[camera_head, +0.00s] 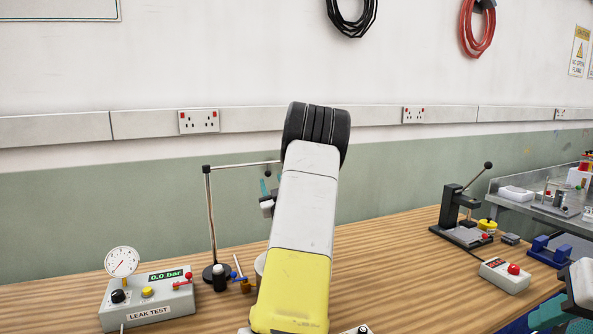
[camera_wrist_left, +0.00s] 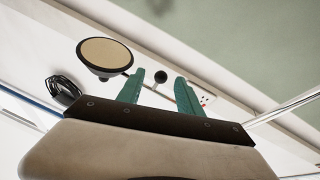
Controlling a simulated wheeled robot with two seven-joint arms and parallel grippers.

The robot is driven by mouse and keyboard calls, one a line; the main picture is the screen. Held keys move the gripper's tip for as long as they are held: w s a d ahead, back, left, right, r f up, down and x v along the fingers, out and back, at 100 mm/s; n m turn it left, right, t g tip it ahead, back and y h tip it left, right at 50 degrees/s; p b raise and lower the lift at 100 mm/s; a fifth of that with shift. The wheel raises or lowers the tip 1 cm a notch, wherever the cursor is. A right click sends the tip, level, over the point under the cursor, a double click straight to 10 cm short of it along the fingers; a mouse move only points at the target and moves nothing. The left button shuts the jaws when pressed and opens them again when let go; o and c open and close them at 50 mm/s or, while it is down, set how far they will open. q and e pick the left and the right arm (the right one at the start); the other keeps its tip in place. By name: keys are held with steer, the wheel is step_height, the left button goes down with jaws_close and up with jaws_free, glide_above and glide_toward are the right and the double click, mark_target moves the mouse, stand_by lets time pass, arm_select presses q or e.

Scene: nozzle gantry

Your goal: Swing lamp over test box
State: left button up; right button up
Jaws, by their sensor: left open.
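The leak test box (camera_head: 150,299), grey with a gauge and knobs, sits at the front left of the bench in the head view. Behind it stands the lamp's upright post (camera_head: 212,222), with a thin arm running right. In the left wrist view the lamp head (camera_wrist_left: 105,54) is a dark-rimmed cone with a tan face. A black ball knob (camera_wrist_left: 160,77) shows in the gap between my open left fingers, apart from both. In the head view my left gripper (camera_head: 266,187) is partly hidden by my forearm, which also hides the lamp head.
A lever press (camera_head: 460,212) and a grey box with a red button (camera_head: 505,275) stand on the right of the wooden bench. Small fittings (camera_head: 239,275) sit right of the lamp base. The bench between my left forearm and the press is mostly clear.

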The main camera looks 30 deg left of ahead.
arm_select(q)
steer(key=x, duration=0.7)
steer(key=shift+a+r+y, duration=0.35)
steer(key=shift+r+y, duration=0.05)
jaws_close()
stand_by(1.2)
